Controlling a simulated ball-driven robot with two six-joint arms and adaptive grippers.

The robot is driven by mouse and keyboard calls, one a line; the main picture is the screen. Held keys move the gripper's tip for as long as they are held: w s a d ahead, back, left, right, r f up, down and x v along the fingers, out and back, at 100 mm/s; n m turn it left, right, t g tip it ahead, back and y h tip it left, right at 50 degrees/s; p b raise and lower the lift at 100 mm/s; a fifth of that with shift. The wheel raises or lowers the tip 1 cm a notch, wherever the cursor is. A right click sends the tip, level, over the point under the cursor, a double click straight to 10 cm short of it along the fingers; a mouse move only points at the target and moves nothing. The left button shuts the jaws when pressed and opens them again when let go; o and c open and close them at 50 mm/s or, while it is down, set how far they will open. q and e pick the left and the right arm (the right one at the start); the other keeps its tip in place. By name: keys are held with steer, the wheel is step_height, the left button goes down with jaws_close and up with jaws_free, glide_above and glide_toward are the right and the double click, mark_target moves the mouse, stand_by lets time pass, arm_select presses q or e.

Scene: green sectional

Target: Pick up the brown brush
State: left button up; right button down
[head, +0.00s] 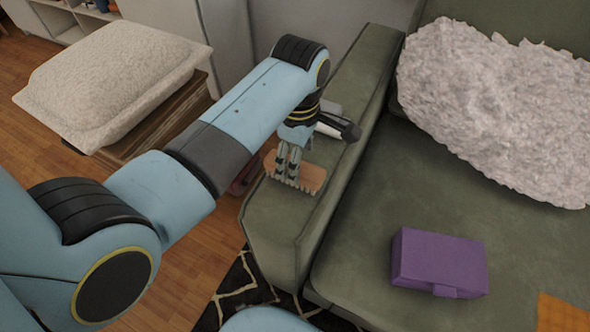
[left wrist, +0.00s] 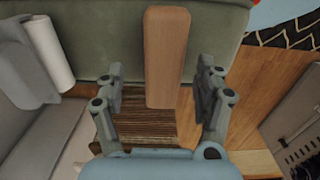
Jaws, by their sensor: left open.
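The brown brush (head: 309,177) lies on the green sofa armrest, its bristles along its near side in the head view. In the left wrist view the brush (left wrist: 167,55) shows as a plain brown wooden block between the two fingers. My left gripper (head: 289,172) is at the brush, pointing down, partly covering it in the head view. In the left wrist view my left gripper (left wrist: 164,92) is open, one finger on each side of the brush with gaps between. My right gripper is not in view.
The armrest (head: 275,225) is narrow. A white roll (left wrist: 47,62) lies on it near the brush. A purple box (head: 438,262) and a fluffy whitish pillow (head: 490,100) are on the seat. A cushioned wooden stool (head: 110,75) stands at the left.

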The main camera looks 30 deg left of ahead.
arm_select(q)
steer(key=f, duration=0.3)
steer(key=f+b, duration=0.1)
steer(key=shift+s+a+f, duration=0.25)
steer(key=shift+a+f, duration=0.05)
steer(key=shift+f, duration=0.1)
steer(key=c, duration=1.3)
steer(key=shift+r, duration=0.1)
steer(key=shift+c, duration=0.2)
